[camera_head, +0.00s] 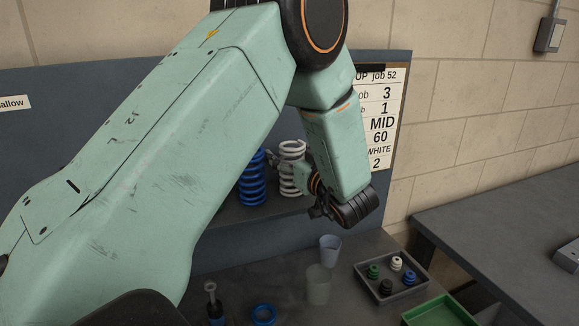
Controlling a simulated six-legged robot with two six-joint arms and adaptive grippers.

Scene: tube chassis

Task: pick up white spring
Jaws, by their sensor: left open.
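The white spring (291,169) stands upright on the shelf of the blue-grey rack, beside a blue spring (252,180). My left arm comes in from the left and crosses in front of the rack. Its gripper (312,196) is at the right side of the white spring, close to it, with the jaws open. The wrist and forearm hide part of the gripper, and I cannot tell whether a finger touches the spring. My right gripper is not in view.
A job card (382,115) hangs on the rack's back panel. Below stand two cups (318,284), a blue ring (263,314), a grey tray (392,279) with several small coloured parts, and a green tray (440,312). Another table (500,215) is at the right.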

